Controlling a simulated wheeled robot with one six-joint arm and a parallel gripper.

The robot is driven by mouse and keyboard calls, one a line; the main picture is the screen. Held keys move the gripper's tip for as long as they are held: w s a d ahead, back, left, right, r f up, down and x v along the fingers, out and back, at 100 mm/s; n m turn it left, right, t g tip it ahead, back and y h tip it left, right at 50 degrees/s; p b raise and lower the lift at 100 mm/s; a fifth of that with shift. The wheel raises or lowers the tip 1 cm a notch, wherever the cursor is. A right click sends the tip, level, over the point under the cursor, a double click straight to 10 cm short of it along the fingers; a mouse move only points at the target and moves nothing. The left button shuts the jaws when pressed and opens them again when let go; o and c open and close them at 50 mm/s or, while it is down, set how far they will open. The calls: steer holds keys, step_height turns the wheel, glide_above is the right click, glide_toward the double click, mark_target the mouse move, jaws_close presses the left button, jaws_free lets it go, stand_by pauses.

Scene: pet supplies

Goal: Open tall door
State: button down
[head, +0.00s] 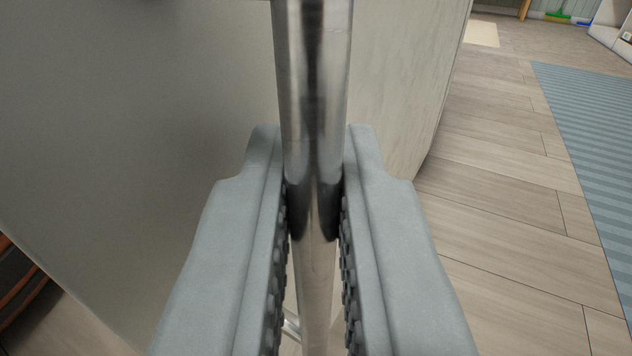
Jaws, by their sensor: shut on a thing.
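A tall grey door panel (150,130) fills the left and middle of the head view. A shiny upright metal bar handle (313,80) runs down the middle in front of it. My gripper (315,190) has its two grey padded fingers on either side of the bar, shut on it. The bar continues down between the fingers, and a short metal bracket shows near its lower end. The top of the handle is out of view. Whether the door stands ajar cannot be told for certain.
A pale side panel (425,80) stands right of the door face. Wooden floor (500,190) lies open to the right, with a blue striped rug (595,130) beyond. A dark round-edged object with orange bands (22,280) sits at the lower left.

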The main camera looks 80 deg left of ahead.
steer(key=shift+a, duration=0.1)
steer(key=c, duration=1.6)
jaws_free()
steer(key=shift+a, duration=0.1)
steer(key=shift+c, duration=0.2)
steer(key=s+d, duration=0.2)
steer(key=d, duration=1.5)
steer(key=shift+d, duration=0.2)
